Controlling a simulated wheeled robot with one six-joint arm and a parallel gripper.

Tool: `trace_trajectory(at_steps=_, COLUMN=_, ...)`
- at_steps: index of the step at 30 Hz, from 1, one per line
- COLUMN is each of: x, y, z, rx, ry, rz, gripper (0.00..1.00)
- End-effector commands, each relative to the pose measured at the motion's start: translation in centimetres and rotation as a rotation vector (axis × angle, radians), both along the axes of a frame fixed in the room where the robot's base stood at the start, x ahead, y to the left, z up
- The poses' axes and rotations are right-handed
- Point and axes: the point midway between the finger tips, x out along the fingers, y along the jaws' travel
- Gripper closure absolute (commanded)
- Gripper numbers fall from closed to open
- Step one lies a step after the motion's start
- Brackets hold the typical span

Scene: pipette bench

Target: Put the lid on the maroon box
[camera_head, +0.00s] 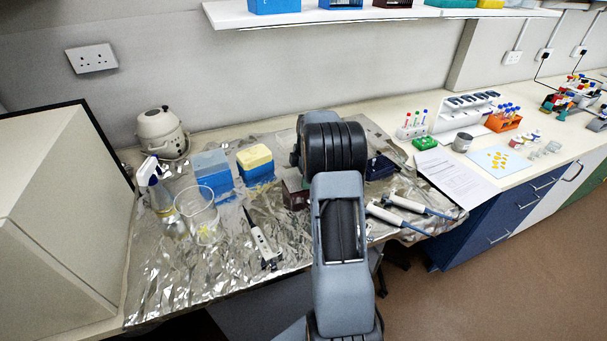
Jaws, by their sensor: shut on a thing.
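The maroon box (294,197) stands on the foil-covered bench, left of my arm's near link. My arm covers its right part, and I cannot make out its top clearly. I cannot pick out a separate lid for it. My gripper is hidden behind my own arm links, so its fingers and anything between them do not show.
Left of the maroon box are a yellow-topped box (255,163), a blue box (213,171), a clear beaker (197,212), a spray bottle (157,187) and a pipette (263,246). Right of my arm are a dark navy box (381,167) and two pipettes (400,217).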

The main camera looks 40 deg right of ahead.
Motion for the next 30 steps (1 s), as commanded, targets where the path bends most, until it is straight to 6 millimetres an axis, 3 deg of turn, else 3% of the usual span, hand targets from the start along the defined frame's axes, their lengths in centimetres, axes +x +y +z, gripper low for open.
trace_trajectory(at_steps=1, x=-0.3, y=0.2, z=-1.1, rx=0.009, ry=0.016, rz=-0.003, gripper=0.38)
trace_trajectory(at_steps=3, x=-0.3, y=0.2, z=-1.3, rx=0.010, ry=0.016, rz=-0.004, gripper=0.43)
trace_trajectory(at_steps=11, x=-0.3, y=0.2, z=-1.4, rx=0.010, ry=0.016, rz=-0.004, gripper=0.44)
trace_trajectory(at_steps=12, x=-0.3, y=0.2, z=-1.4, rx=0.010, ry=0.016, rz=-0.004, gripper=0.08)
trace_trajectory(at_steps=14, x=-0.3, y=0.2, z=-1.3, rx=0.009, ry=0.016, rz=-0.004, gripper=0.02)
trace_trajectory(at_steps=25, x=-0.2, y=0.0, z=-0.6, rx=0.005, ry=0.008, rz=-0.002, gripper=0.00)
trace_trajectory(at_steps=30, x=-0.2, y=-0.3, z=1.6, rx=0.002, ry=0.004, rz=-0.003, gripper=0.00)
